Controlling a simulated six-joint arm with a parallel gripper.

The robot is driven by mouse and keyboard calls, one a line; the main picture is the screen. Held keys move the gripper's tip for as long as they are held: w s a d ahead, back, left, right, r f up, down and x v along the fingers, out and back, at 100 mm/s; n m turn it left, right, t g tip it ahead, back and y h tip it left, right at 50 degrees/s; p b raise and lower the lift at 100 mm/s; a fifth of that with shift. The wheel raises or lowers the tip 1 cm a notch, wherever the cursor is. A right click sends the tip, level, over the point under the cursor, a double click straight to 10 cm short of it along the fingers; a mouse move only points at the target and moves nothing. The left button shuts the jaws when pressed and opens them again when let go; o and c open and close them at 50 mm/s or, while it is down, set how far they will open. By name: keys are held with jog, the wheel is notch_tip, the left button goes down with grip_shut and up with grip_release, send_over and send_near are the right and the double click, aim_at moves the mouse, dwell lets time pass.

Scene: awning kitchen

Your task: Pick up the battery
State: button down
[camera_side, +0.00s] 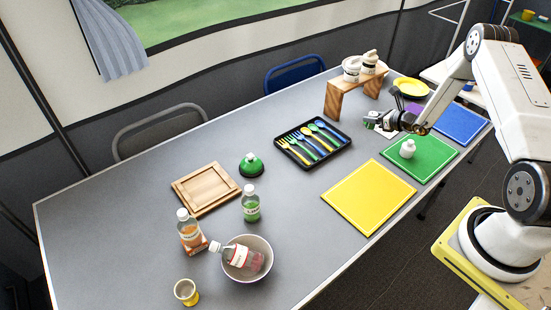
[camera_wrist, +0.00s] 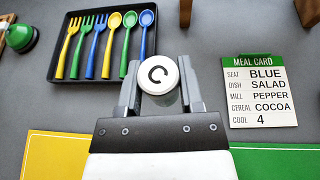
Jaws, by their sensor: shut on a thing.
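My gripper (camera_side: 373,121) is above the table between the cutlery tray and the green mat in the side view. In the wrist view its two fingers (camera_wrist: 159,84) are closed on the sides of a short cylinder, which I take to be the battery (camera_wrist: 158,74). Its white round end with a black C-shaped mark faces the camera. Its lower body is partly hidden by the fingers. In the side view the battery is too small and covered to make out clearly.
A black tray of coloured cutlery (camera_side: 330,147) lies left of my gripper. A wooden stand (camera_side: 337,99) with white jars is behind it. A meal card (camera_wrist: 259,92) lies at right in the wrist view.

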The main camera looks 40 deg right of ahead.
jog(key=s+a+r, duration=0.4)
jog(key=s, duration=0.4)
jog(key=shift+a, duration=0.1)
jog(key=shift+a, duration=0.1)
dwell(0.6)
